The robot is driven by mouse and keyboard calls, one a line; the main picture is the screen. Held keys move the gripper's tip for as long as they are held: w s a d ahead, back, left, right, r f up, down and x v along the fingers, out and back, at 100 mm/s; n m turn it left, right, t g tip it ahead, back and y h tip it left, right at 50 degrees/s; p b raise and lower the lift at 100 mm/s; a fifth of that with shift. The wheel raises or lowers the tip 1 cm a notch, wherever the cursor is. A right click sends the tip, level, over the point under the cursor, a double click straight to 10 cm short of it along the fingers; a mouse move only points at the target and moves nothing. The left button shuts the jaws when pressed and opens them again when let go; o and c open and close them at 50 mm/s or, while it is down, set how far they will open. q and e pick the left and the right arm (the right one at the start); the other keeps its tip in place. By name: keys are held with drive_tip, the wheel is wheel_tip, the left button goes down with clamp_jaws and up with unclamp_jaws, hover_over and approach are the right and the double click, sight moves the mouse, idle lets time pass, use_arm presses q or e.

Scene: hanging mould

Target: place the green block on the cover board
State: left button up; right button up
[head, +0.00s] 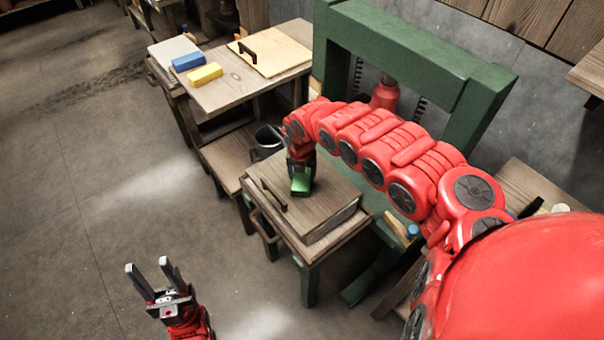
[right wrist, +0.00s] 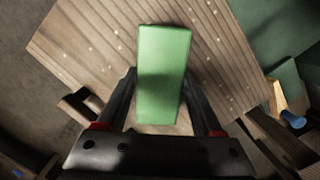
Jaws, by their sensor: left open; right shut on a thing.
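The green block (head: 301,185) is between the fingers of my right gripper (head: 300,172), which is shut on it over the wooden cover board. The block also shows in the right wrist view (right wrist: 163,75), with my right gripper (right wrist: 165,105) around its near part. The cover board (head: 318,190) lies flat on a small stand and has a dark handle; its slatted top fills much of the right wrist view (right wrist: 85,40). I cannot tell whether the block touches the board. My left gripper (head: 152,280) is open and empty over the floor at the lower left.
A wooden table (head: 225,92) at the back holds a blue block (head: 188,62), a yellow block (head: 205,74) and a light board with a handle (head: 272,50). A dark bucket (head: 268,140) stands behind the cover board. A green press frame (head: 420,60) rises behind my right arm. The left floor is clear.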

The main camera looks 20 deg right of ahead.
drive_tip(key=o, duration=1)
drive_tip(key=shift+f, duration=0.1)
drive_tip(key=o, duration=0.5)
drive_tip(key=shift+c, duration=0.2)
